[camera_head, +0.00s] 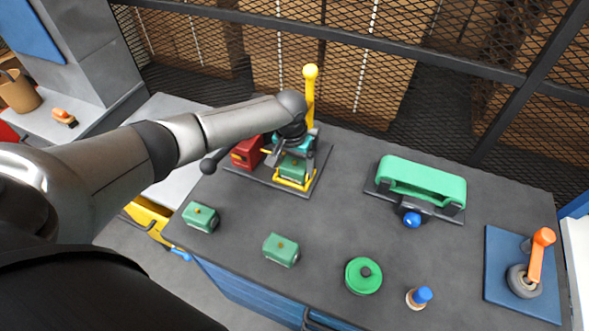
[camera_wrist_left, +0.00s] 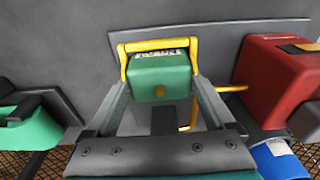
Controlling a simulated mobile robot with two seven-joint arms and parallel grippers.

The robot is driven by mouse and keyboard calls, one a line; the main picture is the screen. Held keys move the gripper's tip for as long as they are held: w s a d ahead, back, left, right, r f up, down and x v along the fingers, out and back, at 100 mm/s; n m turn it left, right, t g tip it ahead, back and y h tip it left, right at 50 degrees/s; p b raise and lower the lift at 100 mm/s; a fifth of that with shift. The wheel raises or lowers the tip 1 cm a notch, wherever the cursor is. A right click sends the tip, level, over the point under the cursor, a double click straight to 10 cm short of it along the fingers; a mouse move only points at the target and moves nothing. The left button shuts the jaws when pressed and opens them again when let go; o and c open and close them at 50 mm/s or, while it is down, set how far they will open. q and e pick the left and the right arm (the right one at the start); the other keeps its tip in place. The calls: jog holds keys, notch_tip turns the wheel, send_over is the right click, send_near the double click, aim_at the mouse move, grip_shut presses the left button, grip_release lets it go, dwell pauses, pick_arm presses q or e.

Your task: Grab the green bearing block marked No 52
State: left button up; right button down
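A green bearing block (camera_head: 292,166) sits in a yellow frame (camera_head: 296,184) on the dark plate of the station at the back. In the left wrist view the same block (camera_wrist_left: 160,76) shows pale lettering on its far edge, too small to read. My left gripper (camera_head: 282,158) reaches over it from above; in the wrist view its two spread fingers (camera_wrist_left: 160,92) are at either side of the block. Contact cannot be made out. Two more green blocks, one at the left (camera_head: 201,217) and one at front centre (camera_head: 281,250), stand on the table. My right gripper is out of view.
A red block (camera_head: 247,152) is beside the yellow frame, and a tall yellow lever (camera_head: 310,88) rises behind it. A green-handled device (camera_head: 421,181), a green round knob (camera_head: 363,276), a blue-topped stamp (camera_head: 419,297) and an orange-levered tool (camera_head: 537,258) stand further right. Mesh fencing (camera_head: 400,60) closes the back.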

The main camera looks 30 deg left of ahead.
pick_arm(q)
grip_shut()
jog(key=shift+w+r, duration=0.1)
dwell(0.3)
